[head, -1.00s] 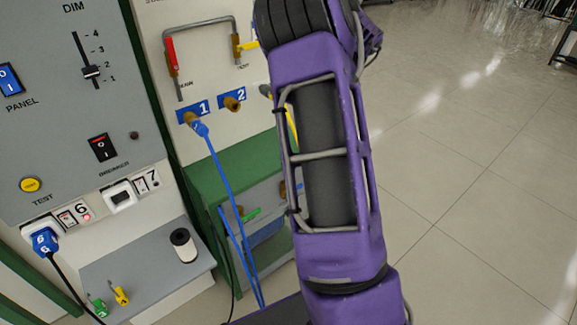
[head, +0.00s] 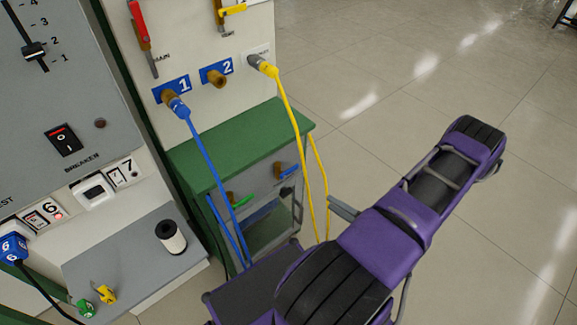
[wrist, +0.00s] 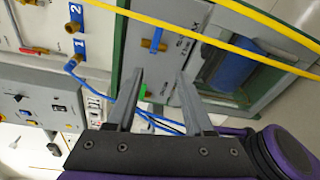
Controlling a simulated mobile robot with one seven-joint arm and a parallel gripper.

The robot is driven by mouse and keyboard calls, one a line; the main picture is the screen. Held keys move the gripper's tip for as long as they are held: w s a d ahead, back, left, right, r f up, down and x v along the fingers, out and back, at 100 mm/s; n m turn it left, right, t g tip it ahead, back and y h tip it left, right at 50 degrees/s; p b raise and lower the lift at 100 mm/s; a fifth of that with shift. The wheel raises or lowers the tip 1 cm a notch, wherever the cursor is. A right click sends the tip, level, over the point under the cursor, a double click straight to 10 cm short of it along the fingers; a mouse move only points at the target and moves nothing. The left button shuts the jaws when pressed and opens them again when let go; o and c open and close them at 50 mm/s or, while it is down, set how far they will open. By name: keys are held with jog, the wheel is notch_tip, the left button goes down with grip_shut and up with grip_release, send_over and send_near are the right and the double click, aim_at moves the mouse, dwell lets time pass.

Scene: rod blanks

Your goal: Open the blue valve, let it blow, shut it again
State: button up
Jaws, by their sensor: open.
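The blue valve is a brass body with a short blue handle (head: 288,173) on the grey front of the low green cabinet; the handle points to the right in the head view. The handle also shows in the wrist view (wrist: 156,46), beyond the fingertips and apart from them. My gripper (wrist: 160,75) is open and empty, its two grey fingers pointing at the cabinet front. In the wrist view a green handle (wrist: 142,92) lies near the left fingertip, farther back. I cannot tell from the handle whether the valve passes air.
The green-handled valve (head: 242,201) sits left of the blue one. A yellow hose (head: 297,140) hangs at the cabinet's right and crosses the wrist view. A blue hose (head: 212,155) hangs from port 1. Floor at right is clear.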

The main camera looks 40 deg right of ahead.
jog(key=m+t+h, duration=0.1)
jog(key=m+h, duration=0.1)
jog(key=m, duration=0.1)
send_near(294, 169)
jog(key=shift+m, duration=0.3)
jog(key=w, duration=0.8)
jog(key=shift+w+a+f, duration=0.25)
jog(key=shift+w+a, duration=0.05)
jog(key=shift+w, duration=0.1)
grip_shut()
